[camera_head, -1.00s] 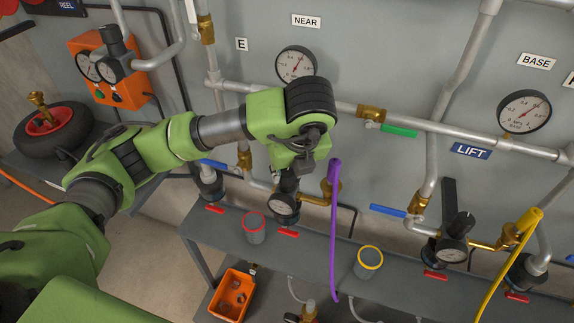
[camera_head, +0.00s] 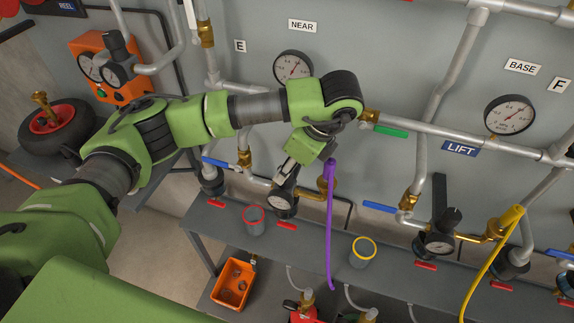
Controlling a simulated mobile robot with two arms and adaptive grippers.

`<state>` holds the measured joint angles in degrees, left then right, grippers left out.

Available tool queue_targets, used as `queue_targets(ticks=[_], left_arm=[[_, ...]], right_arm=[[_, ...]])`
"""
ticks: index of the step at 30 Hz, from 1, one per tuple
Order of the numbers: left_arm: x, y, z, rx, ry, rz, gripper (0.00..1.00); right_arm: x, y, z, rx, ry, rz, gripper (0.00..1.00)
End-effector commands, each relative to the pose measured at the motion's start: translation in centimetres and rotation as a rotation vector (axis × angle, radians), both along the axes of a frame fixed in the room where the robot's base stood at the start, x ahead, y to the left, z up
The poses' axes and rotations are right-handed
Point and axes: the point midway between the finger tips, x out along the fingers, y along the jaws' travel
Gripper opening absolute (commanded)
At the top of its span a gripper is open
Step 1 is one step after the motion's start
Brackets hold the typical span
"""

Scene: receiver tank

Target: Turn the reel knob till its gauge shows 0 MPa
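The REEL sign (camera_head: 69,5) is at the upper left. Below it, a regulator with a black knob (camera_head: 110,38) and a small round gauge (camera_head: 112,67) stands in front of an orange box (camera_head: 128,88). The gauge's reading is too small to tell. My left gripper (camera_head: 284,180) is well to the right of this knob, pointing down at another regulator under the NEAR sign. It covers the top of that regulator, just above its small gauge (camera_head: 281,202). Whether its fingers are open or touching anything cannot be told. My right gripper is out of view.
A grey bench (camera_head: 312,243) runs along the wall, with a red-rimmed cup (camera_head: 254,222) and a yellow-rimmed cup (camera_head: 363,254). A purple hose (camera_head: 330,235) hangs beside my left gripper. A black wheel with a red hub (camera_head: 75,128) is below the orange box. Pipes line the wall.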

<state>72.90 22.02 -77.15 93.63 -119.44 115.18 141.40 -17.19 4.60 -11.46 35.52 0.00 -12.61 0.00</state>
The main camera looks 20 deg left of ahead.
Motion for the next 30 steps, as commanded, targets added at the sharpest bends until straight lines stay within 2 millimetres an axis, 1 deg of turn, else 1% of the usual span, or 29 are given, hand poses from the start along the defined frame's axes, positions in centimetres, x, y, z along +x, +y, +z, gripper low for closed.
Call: queue_targets(ticks=[17,18,19,30], left_arm=[[0.07,-0.07,0.02,-0.002,-0.002,0.028,0.05],[0.07,-0.07,0.02,-0.001,-0.002,0.028,0.37],[0.06,-0.07,0.02,-0.001,-0.002,0.028,0.43],[0.05,-0.11,0.18,-0.001,-0.001,0.027,0.43]], right_arm=[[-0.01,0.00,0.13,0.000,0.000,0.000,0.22],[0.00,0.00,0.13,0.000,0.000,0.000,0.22],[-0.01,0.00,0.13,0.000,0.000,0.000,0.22],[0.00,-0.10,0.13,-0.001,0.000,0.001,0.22]])
